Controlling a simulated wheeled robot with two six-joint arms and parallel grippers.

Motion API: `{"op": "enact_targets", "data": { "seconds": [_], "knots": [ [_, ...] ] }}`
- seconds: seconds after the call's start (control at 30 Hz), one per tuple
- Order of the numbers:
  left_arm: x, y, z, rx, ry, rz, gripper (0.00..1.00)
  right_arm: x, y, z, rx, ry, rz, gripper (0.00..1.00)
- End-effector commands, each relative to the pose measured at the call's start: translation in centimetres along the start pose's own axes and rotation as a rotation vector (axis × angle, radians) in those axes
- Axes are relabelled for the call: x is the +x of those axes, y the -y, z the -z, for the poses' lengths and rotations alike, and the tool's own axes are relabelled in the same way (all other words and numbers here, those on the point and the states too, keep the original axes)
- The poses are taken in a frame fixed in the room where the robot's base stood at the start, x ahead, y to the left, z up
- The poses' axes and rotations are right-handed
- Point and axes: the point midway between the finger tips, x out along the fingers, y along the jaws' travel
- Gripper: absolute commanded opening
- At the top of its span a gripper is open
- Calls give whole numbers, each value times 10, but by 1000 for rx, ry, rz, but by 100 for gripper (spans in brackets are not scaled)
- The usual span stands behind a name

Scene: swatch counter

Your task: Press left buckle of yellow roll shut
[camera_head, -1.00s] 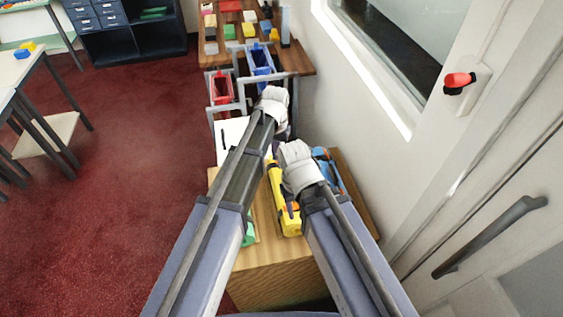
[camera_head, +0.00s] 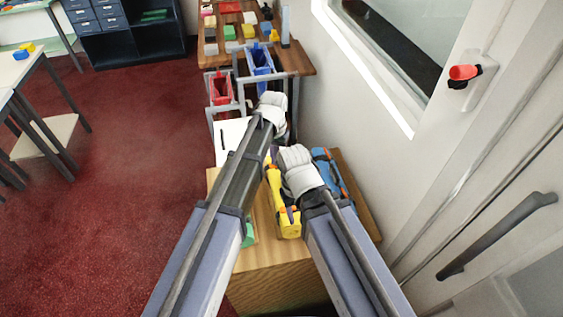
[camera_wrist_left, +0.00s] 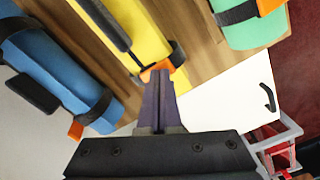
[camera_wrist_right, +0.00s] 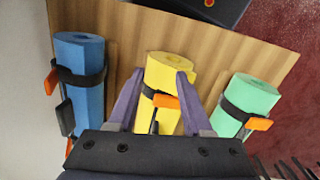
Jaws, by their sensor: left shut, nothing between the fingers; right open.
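The yellow roll (camera_head: 289,222) lies on the wooden counter, partly hidden by my arms in the head view. In the left wrist view it has a black strap and an orange buckle (camera_wrist_left: 155,68) near one end. My left gripper (camera_wrist_left: 160,76) is shut and empty, its tips right at that buckle; I cannot tell whether they touch or press it. In the right wrist view the roll's other end shows a second strap with an orange buckle (camera_wrist_right: 165,101). My right gripper (camera_wrist_right: 158,82) is open, with its fingers on either side of the yellow roll there.
A blue roll (camera_wrist_right: 82,85) and a green roll (camera_wrist_right: 247,100), also strapped with orange buckles, lie on either side of the yellow one. A white sheet (camera_wrist_left: 230,95) lies beyond the left gripper. A wall and door stand close on the right.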

Motion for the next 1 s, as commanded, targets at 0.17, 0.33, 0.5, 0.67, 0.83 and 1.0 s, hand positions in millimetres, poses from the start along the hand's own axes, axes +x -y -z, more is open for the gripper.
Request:
{"op": "enact_targets", "data": {
  "seconds": [0.17,0.33,0.5,0.67,0.83,1.0],
  "knots": [
    [4,1,0,0,0,0,0,4,0,0,0,0,0,50],
    [-1,1,0,0,0,0,0,-1,0,0,0,0,0,50],
    [-14,1,0,0,0,0,0,-13,-1,-1,0,0,0,50],
    [-26,1,0,0,0,0,0,-26,-2,-2,0,0,0,50],
    [-39,1,0,0,0,0,0,-39,-4,-2,0,0,0,50],
    [-52,1,0,0,0,0,0,-52,-5,-3,0,0,0,50]
  ]
}}
